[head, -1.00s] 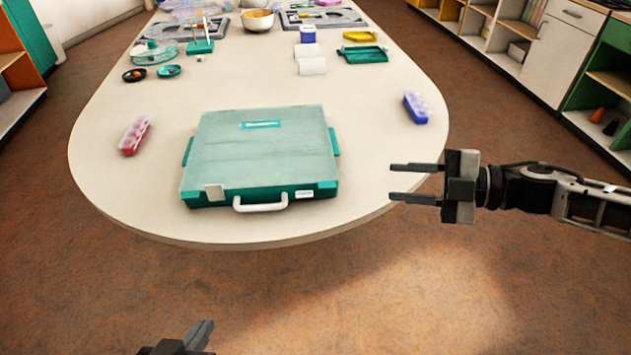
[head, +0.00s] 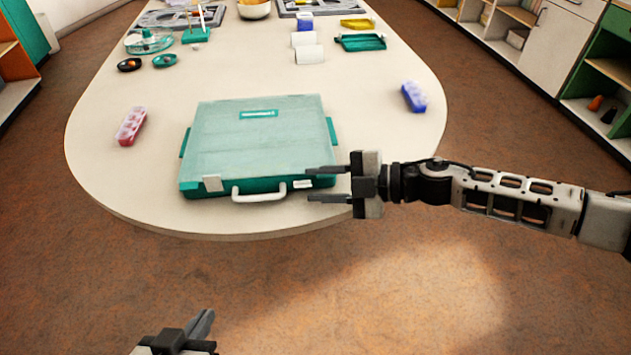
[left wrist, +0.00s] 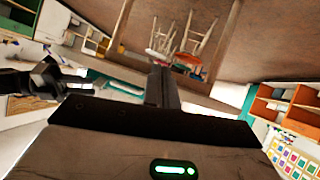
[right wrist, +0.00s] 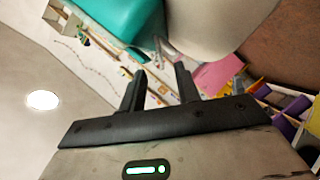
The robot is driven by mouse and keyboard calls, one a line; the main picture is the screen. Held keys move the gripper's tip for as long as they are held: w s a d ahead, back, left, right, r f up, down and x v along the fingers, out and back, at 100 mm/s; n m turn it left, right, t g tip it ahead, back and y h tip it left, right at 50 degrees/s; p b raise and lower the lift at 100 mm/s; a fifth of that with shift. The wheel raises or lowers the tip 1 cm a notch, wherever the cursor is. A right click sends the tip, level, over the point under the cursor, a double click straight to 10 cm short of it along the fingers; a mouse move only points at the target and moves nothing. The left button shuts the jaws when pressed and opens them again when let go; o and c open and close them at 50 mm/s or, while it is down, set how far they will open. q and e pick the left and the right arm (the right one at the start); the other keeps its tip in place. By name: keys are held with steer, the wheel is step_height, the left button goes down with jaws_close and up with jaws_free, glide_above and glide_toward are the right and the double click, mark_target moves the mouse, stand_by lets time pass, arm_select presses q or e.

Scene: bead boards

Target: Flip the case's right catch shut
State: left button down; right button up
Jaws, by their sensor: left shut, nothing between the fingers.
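The teal case (head: 262,140) lies closed on the table, its white handle (head: 260,195) facing me. The right catch (head: 303,184) is a small white piece at the front edge, looking flatter and lower. My right gripper (head: 308,184) is open and empty; in the head view its fingertips appear above and below the right catch. Contact cannot be told. Its spread fingers show in the right wrist view (right wrist: 160,82). My left gripper (head: 208,318) is shut and empty, low in front of the table.
A red bead box (head: 132,126) lies left of the case and a blue one (head: 414,97) to the right. Small dishes, paper rolls and trays stand farther back.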

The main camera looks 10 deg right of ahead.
steer(key=shift+w+a+f, duration=0.15)
steer(key=shift+w+a, duration=0.15)
steer(key=shift+a, duration=0.3)
